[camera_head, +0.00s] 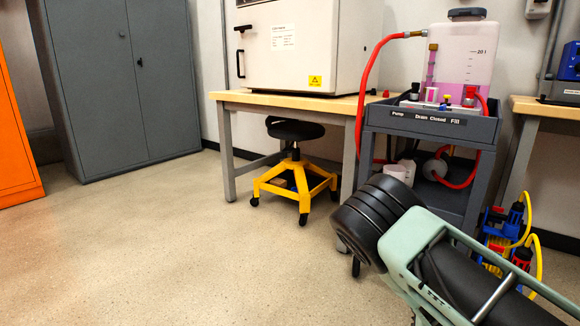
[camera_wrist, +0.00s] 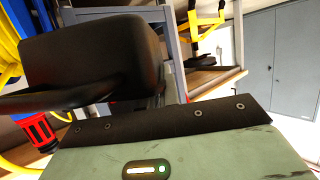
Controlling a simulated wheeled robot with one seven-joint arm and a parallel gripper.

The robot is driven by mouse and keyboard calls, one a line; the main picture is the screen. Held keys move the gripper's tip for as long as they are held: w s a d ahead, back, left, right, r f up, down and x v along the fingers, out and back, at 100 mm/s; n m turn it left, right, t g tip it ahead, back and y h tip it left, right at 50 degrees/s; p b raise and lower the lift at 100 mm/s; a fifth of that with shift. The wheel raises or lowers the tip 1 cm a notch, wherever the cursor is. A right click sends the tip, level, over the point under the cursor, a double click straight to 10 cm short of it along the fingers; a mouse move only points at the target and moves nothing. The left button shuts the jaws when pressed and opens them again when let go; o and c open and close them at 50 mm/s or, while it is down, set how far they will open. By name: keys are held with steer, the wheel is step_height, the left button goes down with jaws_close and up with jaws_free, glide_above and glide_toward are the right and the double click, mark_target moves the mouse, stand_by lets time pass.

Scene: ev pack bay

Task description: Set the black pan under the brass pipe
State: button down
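I cannot make out a black pan for certain in either view. I cannot tell whether either is the brass pipe. My arm fills the lower right of the head view, and I cannot pick out its fingertips there. In the wrist view a dark rounded block (camera_wrist: 95,60) stands close beyond my green housing; I cannot tell whether it is part of my gripper or something held.
A grey cart (camera_head: 375,117) carries a tank (camera_head: 470,50) of pink liquid. A red hose (camera_head: 362,85) loops beside it. A yellow-legged stool (camera_head: 297,185) stands under the wooden bench (camera_head: 285,101). Blue and red equipment (camera_head: 497,235) with yellow hoses lies right. The floor at left is clear.

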step_height(320, 180, up, 8)
steer(key=p, duration=0.6)
steer(key=s+r+p, duration=0.3)
steer(key=r+p, duration=0.8)
steer(key=p, duration=0.1)
steer(key=s+r+p, duration=0.3)
steer(key=r+p, duration=0.8)
steer(key=p, duration=0.1)
steer(key=s+r+p, duration=0.3)
steer(key=r+p, duration=0.7)
steer(key=p, duration=0.2)
steer(key=shift+r, duration=0.4)
